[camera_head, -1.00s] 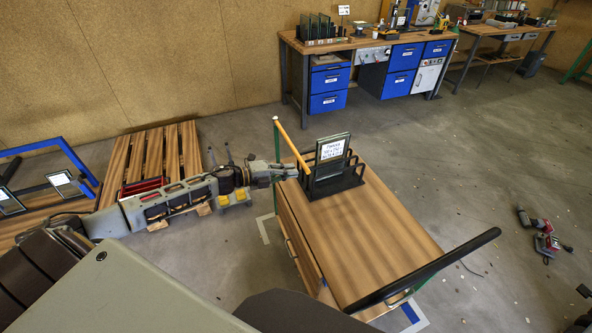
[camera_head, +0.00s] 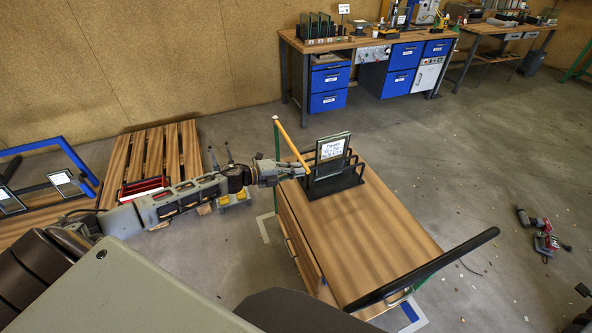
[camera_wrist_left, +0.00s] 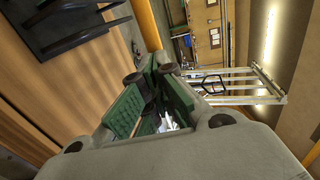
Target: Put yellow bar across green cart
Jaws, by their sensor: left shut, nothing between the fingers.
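The green cart has a brown wooden top (camera_head: 370,235), a green corner post (camera_head: 277,140) and a black push handle (camera_head: 430,266). The yellow bar (camera_head: 291,144) slants from the top of that post down towards the black rack on the cart top. Its lower end is beside my left gripper, and I cannot tell what it rests on. The bar also shows in the left wrist view (camera_wrist_left: 149,24), running behind the fingers. My left gripper (camera_head: 303,170) is shut and empty at the cart's far left edge, close to the bar. Its green fingers (camera_wrist_left: 150,90) fill the middle of the wrist view.
A black rack (camera_head: 336,180) holding a labelled glass pane (camera_head: 331,150) stands on the cart's far end. A wooden pallet (camera_head: 155,155) and a blue frame (camera_head: 75,155) lie left. A workbench (camera_head: 365,42) stands behind. Most of the cart top is clear.

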